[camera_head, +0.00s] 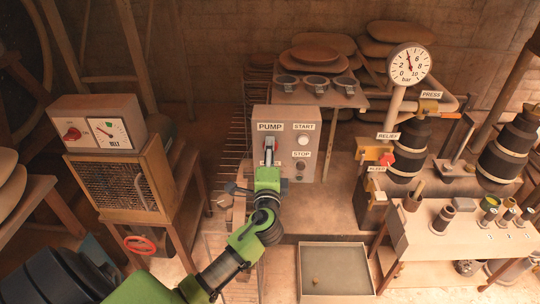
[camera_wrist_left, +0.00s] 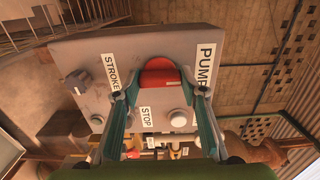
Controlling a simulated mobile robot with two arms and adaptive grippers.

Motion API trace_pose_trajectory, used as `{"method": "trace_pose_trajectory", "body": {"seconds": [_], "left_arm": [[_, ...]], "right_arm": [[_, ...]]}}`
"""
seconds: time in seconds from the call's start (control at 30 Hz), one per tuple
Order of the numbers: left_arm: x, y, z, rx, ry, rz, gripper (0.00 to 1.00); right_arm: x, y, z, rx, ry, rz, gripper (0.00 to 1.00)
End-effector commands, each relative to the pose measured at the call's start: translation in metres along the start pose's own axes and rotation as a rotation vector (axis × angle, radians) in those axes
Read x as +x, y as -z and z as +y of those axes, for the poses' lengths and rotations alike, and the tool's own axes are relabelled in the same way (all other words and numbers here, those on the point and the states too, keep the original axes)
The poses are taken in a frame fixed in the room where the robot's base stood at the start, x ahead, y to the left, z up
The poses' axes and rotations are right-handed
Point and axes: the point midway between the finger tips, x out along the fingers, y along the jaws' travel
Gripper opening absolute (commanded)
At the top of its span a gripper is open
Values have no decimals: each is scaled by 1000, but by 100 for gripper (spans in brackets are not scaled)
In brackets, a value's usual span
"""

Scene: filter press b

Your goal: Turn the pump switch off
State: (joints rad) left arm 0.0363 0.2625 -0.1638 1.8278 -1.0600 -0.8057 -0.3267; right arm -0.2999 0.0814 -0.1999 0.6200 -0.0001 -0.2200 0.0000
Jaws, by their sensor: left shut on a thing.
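The grey pump box (camera_head: 298,168) stands upright on the bench, with PUMP, START and STOP labels on its face. The red pump switch (camera_head: 269,143) sits below the PUMP label. It also shows in the left wrist view as a rounded red handle (camera_wrist_left: 160,76) on a grey mount. My left gripper (camera_head: 268,162) is at the switch, its fingers (camera_wrist_left: 160,95) on either side of the red handle, shut on it. The exact finger contact is hard to see. The lower part of the switch is hidden behind the gripper in the head view. My right gripper is not in view.
The STOP knob (camera_head: 300,166) and START button (camera_head: 304,140) are close to the right of the gripper. A wire rack (camera_head: 238,130) stands to the left. An open tray (camera_head: 335,262) lies below. A pressure gauge (camera_head: 408,64) stands at the right.

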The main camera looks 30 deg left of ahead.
Motion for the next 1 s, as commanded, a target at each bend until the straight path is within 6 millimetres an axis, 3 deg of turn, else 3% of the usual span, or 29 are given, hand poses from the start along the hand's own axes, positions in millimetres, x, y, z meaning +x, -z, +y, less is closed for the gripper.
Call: {"method": "trace_pose_trajectory", "body": {"seconds": [0.37, 0.4, 0.43, 0.8, 1.0], "left_arm": [[0, 0, 0, -8, -2, -1, 17], [0, 0, 0, -8, -2, -1, 49], [0, 0, 0, -8, -2, -1, 56], [-2, 0, 0, -5, -1, 0, 56], [-28, 1, 2, -7, -5, 1, 56]], "right_arm": [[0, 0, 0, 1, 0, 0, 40], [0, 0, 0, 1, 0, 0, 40], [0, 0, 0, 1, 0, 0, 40], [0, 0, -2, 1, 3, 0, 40], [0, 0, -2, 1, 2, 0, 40]]}}
